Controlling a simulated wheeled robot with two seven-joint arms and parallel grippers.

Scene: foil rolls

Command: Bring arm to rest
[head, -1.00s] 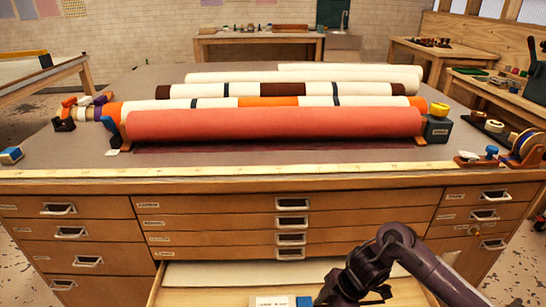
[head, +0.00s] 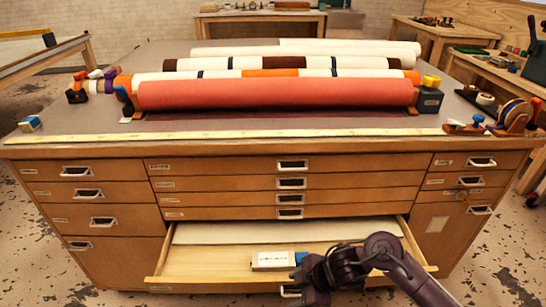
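My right arm (head: 385,258) comes in from the lower right, dark and jointed. Its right gripper (head: 305,282) is low in the head view, over the front of the open bottom-middle drawer (head: 205,262), close to that drawer's handle (head: 289,292). The fingers are dark and partly hidden, so I cannot tell whether they are open or shut, or whether they touch the handle. My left gripper is not in view.
The open drawer sticks out and holds a pale sheet (head: 290,231) and a small white-and-blue box (head: 272,260). On the worktop (head: 130,147) lie a red roll (head: 275,94), several banded rolls behind it and a tape dispenser (head: 515,115). Speckled floor (head: 505,260) is clear at right.

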